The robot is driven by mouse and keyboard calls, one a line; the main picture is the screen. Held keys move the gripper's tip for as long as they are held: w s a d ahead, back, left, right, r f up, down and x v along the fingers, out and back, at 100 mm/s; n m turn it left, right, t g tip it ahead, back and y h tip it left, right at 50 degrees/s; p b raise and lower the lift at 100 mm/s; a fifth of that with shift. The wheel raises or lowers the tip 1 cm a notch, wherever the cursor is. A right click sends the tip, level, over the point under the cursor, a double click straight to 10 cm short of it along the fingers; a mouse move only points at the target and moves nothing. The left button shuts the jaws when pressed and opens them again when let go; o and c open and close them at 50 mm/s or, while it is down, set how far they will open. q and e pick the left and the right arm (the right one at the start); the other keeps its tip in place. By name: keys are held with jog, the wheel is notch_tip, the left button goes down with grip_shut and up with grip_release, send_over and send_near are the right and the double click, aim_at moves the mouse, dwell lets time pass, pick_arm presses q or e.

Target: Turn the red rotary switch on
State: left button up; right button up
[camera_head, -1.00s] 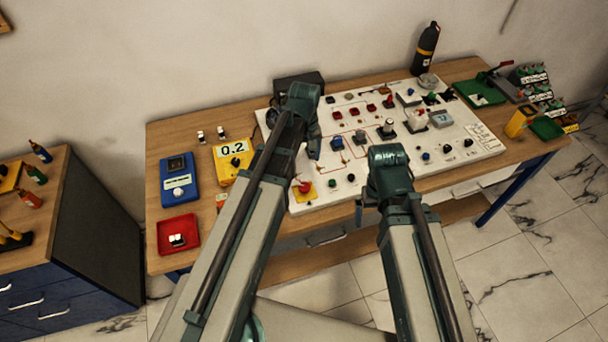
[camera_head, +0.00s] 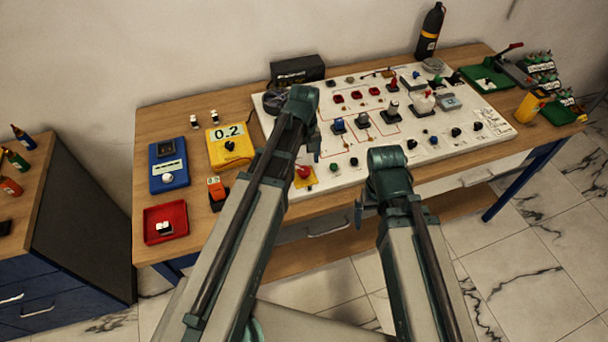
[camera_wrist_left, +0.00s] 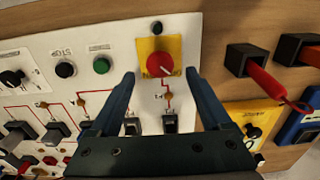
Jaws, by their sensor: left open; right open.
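The red rotary switch (camera_head: 303,172) sits on a yellow plate at the front left of the white panel (camera_head: 345,180). In the left wrist view the red knob (camera_wrist_left: 160,64) faces me, with a pale pointer mark on it and a small black button above its plate. My left gripper (camera_wrist_left: 160,75) is open, its two fingers to the left and right of the knob in that view. Whether they touch it cannot be told. In the head view my left gripper (camera_head: 316,150) hangs near the panel's left part. My right gripper (camera_head: 362,205) is open and empty in front of the panel's front edge.
Green (camera_wrist_left: 101,66) and black (camera_wrist_left: 65,70) buttons lie beside the switch. A yellow meter (camera_head: 230,147), a blue meter (camera_head: 168,165) and a red tray (camera_head: 165,222) stand left of the panel. A black box (camera_head: 297,70) is behind. Bare wood (camera_head: 200,205) shows at left.

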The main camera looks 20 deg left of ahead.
aim_at(304, 170)
pick_arm(q)
notch_tip(304, 170, down, 4)
jog(key=b, duration=0.3)
grip_shut()
dwell(0.3)
